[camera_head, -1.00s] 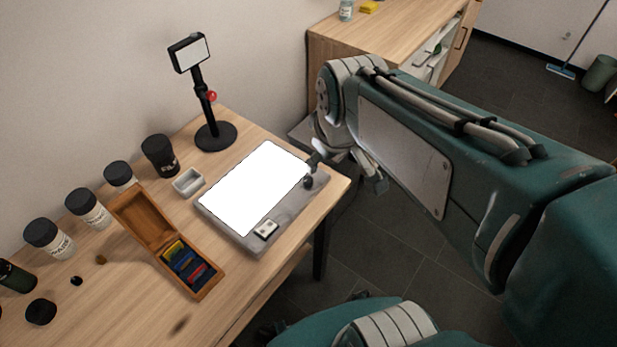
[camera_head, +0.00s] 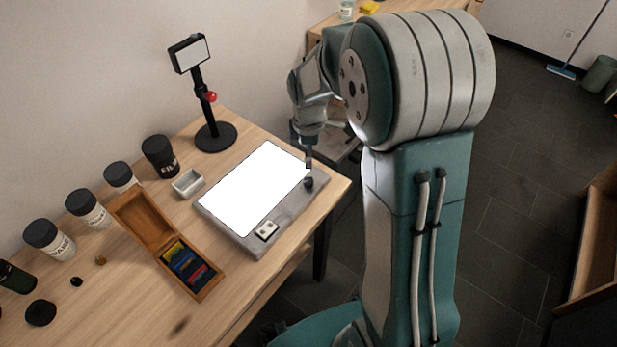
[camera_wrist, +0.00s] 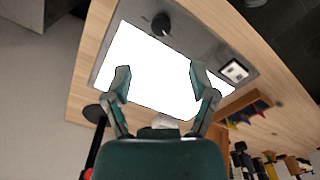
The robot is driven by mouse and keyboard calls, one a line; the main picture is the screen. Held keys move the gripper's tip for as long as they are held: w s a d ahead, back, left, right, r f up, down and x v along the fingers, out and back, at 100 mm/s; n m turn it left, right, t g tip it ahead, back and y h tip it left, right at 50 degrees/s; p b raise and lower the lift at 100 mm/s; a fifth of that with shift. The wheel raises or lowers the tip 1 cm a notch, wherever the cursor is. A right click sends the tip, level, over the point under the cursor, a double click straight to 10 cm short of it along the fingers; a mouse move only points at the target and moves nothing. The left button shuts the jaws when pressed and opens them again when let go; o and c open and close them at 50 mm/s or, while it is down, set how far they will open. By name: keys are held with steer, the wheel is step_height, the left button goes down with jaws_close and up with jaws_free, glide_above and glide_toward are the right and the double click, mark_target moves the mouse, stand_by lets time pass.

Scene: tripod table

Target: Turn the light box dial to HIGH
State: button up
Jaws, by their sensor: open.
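The light box (camera_head: 288,217) lies flat on the wooden table (camera_head: 118,283) with its white panel (camera_head: 250,190) lit. Its black dial (camera_head: 308,183) is at the far right corner of the grey frame. A small white switch plate (camera_head: 266,230) sits at the near corner. In the wrist view the dial (camera_wrist: 161,24) stands beyond my fingertips, near the top. My gripper (camera_wrist: 160,82) is open and empty, with its fingers spread over the lit panel. In the head view my gripper (camera_head: 308,155) points down just above the dial. The dial's markings are too small to read.
A black stand with a small screen (camera_head: 191,54) is behind the light box. A white dish (camera_head: 188,183), an open wooden box (camera_head: 150,222) and several black-lidded jars (camera_head: 88,209) stand to the left. A wooden cabinet (camera_head: 325,17) is at the back.

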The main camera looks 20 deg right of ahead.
mark_target(309, 180)
step_height(309, 180, down, 10)
steer(key=shift+r, duration=0.1)
stand_by(0.4)
jaws_close()
